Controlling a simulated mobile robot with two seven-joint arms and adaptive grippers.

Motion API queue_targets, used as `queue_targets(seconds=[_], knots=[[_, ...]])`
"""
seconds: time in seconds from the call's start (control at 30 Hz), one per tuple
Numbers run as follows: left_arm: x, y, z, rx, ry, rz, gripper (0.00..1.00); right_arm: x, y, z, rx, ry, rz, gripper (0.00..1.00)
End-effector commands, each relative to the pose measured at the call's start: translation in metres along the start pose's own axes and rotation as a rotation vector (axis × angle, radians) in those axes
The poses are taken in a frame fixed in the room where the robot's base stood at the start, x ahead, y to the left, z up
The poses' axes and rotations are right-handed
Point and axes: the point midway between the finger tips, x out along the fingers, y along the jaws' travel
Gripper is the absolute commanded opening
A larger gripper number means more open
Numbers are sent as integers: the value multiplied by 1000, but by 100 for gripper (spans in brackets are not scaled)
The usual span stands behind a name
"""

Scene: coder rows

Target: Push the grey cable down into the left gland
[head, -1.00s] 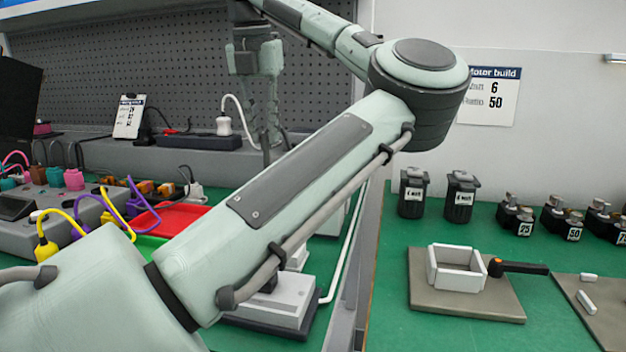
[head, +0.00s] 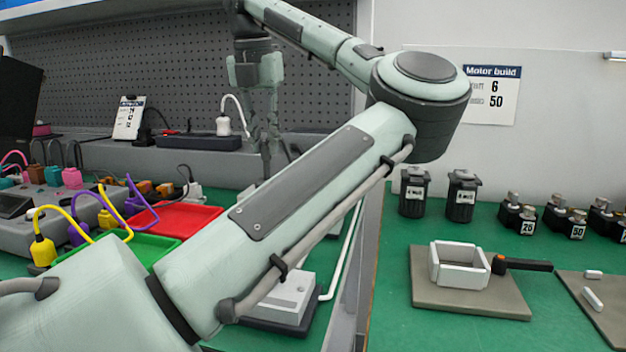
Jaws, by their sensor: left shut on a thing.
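My left gripper (head: 270,145) is far back, below the raised end of my left arm and in front of the pegboard. It points down, and its tips are partly hidden behind my forearm. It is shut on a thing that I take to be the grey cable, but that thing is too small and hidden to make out. A light grey box (head: 290,298) on a dark base shows below my forearm, partly covered by it. I cannot make out the left gland. My right gripper is not in view.
A red tray (head: 185,217) and a green tray (head: 140,247) lie left of my arm, near yellow and purple cables. A power strip (head: 198,141) stands behind. On the right bench are a white frame (head: 459,267) on a plate, black canisters (head: 461,198) and several small motors (head: 517,215).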

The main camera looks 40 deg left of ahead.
Motion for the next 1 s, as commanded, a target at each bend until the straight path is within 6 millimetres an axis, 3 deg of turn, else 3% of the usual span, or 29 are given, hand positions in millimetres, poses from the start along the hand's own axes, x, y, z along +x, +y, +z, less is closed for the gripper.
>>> queue_targets(seconds=[1.0], knots=[[18,0,-4,0,0,0,0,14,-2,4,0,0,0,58]])
